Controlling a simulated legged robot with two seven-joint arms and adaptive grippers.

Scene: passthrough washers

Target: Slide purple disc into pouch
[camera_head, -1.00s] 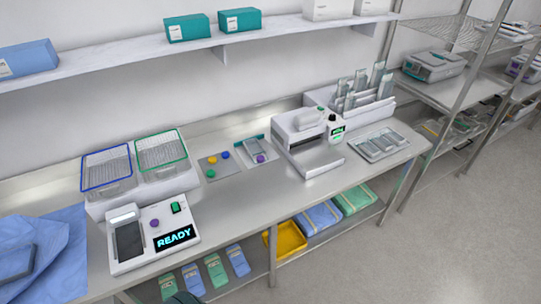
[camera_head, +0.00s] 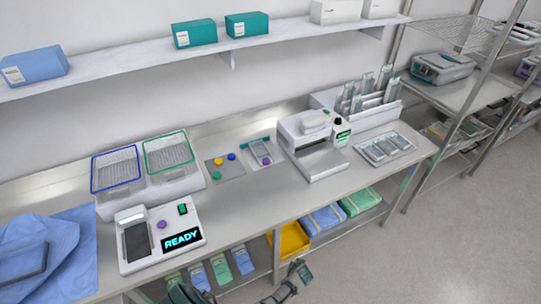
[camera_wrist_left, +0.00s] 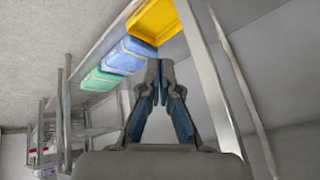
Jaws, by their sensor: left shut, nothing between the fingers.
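A small purple disc (camera_head: 266,160) lies on the bench at the lower end of a grey, teal-edged pouch (camera_head: 258,147). Whether it rests on the pouch or partly inside it is too small to tell. My left gripper (camera_wrist_left: 158,68) is shut and empty in the left wrist view, in front of the under-bench shelf and well away from the disc. Dark parts of my arms show at the bottom edge of the head view. One of them, at the lower right, looks like a gripper, but its fingers are too small to read.
A grey mat (camera_head: 238,172) with yellow and blue discs lies left of the pouch. A white machine (camera_head: 325,169) stands right of it. Two wire baskets and a device reading READY (camera_head: 190,254) stand left. A yellow bin (camera_head: 291,239) sits on the lower shelf by a bench leg.

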